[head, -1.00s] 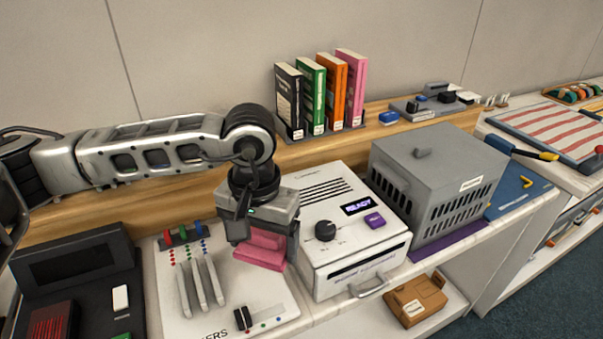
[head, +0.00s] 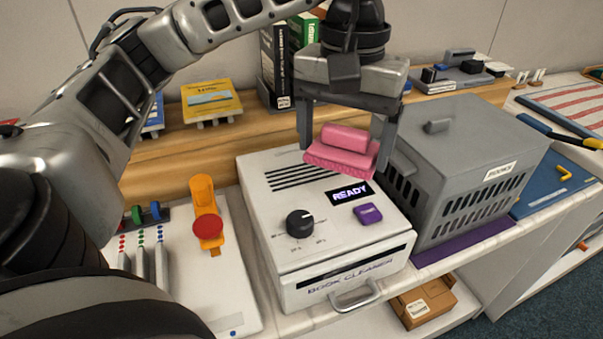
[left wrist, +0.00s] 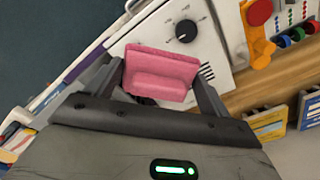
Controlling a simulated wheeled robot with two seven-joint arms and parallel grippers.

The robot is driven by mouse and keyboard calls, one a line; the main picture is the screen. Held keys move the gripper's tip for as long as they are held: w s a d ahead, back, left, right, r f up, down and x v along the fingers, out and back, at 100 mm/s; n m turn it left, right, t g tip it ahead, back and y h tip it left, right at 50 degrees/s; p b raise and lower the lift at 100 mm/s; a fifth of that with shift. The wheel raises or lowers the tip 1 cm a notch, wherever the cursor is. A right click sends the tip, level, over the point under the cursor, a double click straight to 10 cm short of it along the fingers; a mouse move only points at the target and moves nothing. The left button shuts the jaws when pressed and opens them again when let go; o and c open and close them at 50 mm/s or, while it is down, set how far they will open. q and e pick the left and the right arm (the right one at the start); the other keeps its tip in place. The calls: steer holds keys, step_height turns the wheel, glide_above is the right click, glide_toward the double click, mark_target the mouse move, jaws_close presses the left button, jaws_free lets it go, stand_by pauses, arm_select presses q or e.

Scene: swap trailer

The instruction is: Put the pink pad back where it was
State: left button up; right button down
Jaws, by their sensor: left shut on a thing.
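The pink pad (head: 343,152) has a flat base with a raised block on top. My left gripper (head: 341,150) is shut on it and holds it above the back right part of the white book cleaner machine (head: 290,205), close to the grey vented box. In the left wrist view the pad (left wrist: 160,74) sits between the two fingers (left wrist: 160,85), with the white machine behind it. My right gripper is not in view.
The grey vented box (head: 465,165) stands just right of the machine on a purple mat (head: 465,241). An orange tool with a red disc (head: 207,222) is to the left. Books (head: 275,65) stand on the wooden shelf behind my arm. A brown box (head: 425,302) lies below.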

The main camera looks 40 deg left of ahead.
arm_select(q)
steer(key=shift+s+a+r+b, duration=0.2)
steer(key=shift+s+a+b, duration=0.15)
steer(key=shift+s, duration=0.2)
steer(key=shift+a+r+n, duration=0.2)
steer(key=shift+n, duration=0.1)
steer(key=w+a+f, duration=0.3)
steer(key=a, duration=0.4)
glide_above(292, 171)
steer(key=d, duration=0.1)
steer(key=f, duration=0.5)
steer(key=shift+s+b, duration=0.3)
steer(key=shift+b, duration=0.05)
steer(key=shift+w+a+f, duration=0.25)
steer(key=shift+a+f, duration=0.05)
steer(key=shift+f, duration=0.15)
steer(key=shift+a+f, duration=0.15)
steer(key=shift+f, duration=1.6)
